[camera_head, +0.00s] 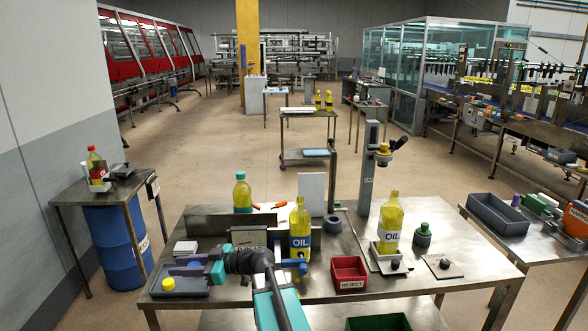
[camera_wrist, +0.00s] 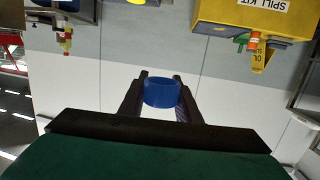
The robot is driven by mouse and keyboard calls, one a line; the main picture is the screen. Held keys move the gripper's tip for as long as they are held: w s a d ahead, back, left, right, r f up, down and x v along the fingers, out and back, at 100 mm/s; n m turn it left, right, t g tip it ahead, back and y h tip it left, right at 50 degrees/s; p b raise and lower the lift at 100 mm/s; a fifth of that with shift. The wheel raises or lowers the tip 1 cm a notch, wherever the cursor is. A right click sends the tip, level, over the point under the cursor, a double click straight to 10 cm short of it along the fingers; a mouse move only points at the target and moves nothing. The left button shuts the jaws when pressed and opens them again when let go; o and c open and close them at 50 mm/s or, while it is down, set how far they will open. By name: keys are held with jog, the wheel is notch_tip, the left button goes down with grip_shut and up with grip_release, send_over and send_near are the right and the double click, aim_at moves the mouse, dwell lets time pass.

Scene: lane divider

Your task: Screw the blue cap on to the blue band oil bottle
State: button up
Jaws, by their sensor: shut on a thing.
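The blue band oil bottle (camera_head: 300,223) stands upright at the middle of the steel table in the head view. It is yellow, with a blue band on its label, and its neck shows no blue cap. Blue clamp-like parts sit by its base. My gripper (camera_head: 177,265) is left of this bottle, over the table's left part, with its fingers pointing left. In the wrist view my gripper (camera_wrist: 161,88) is shut on the blue cap (camera_wrist: 160,94), held between the fingertips. The cap is not clear in the head view.
A teal-capped bottle (camera_head: 242,194) stands behind my arm. Another oil bottle (camera_head: 390,226) stands on a plate at right, near a green-topped item (camera_head: 422,235). A red reject bin (camera_head: 349,273) is at the front. A yellow cap (camera_head: 168,284) lies in a dark tray under my gripper.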

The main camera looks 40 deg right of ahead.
jog(key=s+d+r+m+t+h+p, duration=0.1)
jog(key=d+r, duration=0.5)
jog(key=d, duration=0.8)
jog(key=s+d+r+m+t+h+p, duration=0.1)
jog(key=d+r+m+h, duration=0.3)
jog(key=d, duration=1)
jog(key=s+d+r+m+t+h+p, duration=0.1)
jog(key=d+r+m+t+h+p, duration=0.1)
jog(key=d+r+h, duration=0.3)
jog(key=d+r+m, duration=0.1)
jog(key=d+r, duration=0.3)
jog(key=d, duration=0.5)
jog(key=shift+s, duration=0.25)
jog(key=shift+d+r, duration=0.1)
jog(key=shift+b, duration=0.85)
jog(key=shift+f+b, duration=2.9)
jog(key=shift+b, duration=0.15)
jog(key=shift+b, duration=1.95)
jog(key=shift+f, duration=0.1)
